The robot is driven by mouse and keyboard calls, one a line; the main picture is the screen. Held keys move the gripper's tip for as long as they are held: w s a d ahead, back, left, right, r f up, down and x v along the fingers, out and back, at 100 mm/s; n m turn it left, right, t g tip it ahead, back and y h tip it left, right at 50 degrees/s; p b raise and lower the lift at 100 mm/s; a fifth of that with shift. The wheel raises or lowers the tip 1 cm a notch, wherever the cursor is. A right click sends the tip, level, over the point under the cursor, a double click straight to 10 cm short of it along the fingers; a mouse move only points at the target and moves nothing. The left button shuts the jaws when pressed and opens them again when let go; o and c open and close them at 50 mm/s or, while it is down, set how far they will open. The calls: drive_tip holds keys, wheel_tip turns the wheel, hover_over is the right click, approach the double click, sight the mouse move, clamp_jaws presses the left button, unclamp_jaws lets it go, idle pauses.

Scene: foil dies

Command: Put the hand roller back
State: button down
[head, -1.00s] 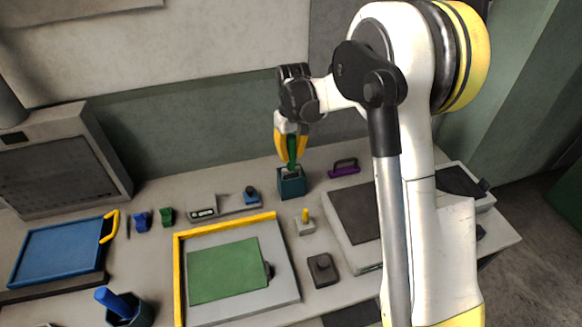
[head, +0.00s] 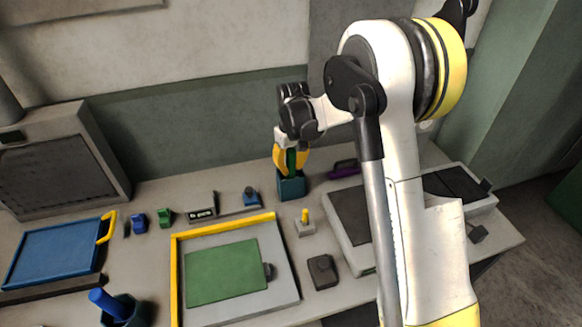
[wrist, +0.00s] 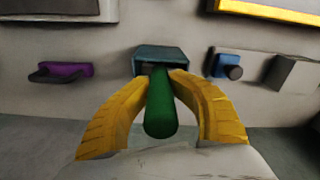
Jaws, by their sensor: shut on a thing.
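My gripper (head: 291,168) points down at the back of the table, with its yellow fingers shut on a green handle (head: 291,158), which I take to be the hand roller. In the wrist view the green handle (wrist: 161,105) lies between the two fingers (wrist: 163,76). A dark teal square holder (head: 291,187) stands right under the fingers. It also shows in the wrist view (wrist: 150,52). The handle's lower end reaches the holder's opening and is hidden there. I cannot tell how deep it sits or whether it touches the bottom.
A purple-handled tool (head: 343,169) lies just right of the holder, and a small blue piece (head: 250,197) just left. A yellow-edged frame with a green sheet (head: 226,271) lies in front. A small block with a yellow peg (head: 304,224) and a grey press (head: 352,218) stand front right.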

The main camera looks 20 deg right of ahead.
drive_tip(key=shift+f, duration=0.2)
drive_tip(key=c, duration=1.3)
unclamp_jaws()
drive_tip(key=shift+w+f, duration=0.1)
drive_tip(key=shift+w, duration=0.1)
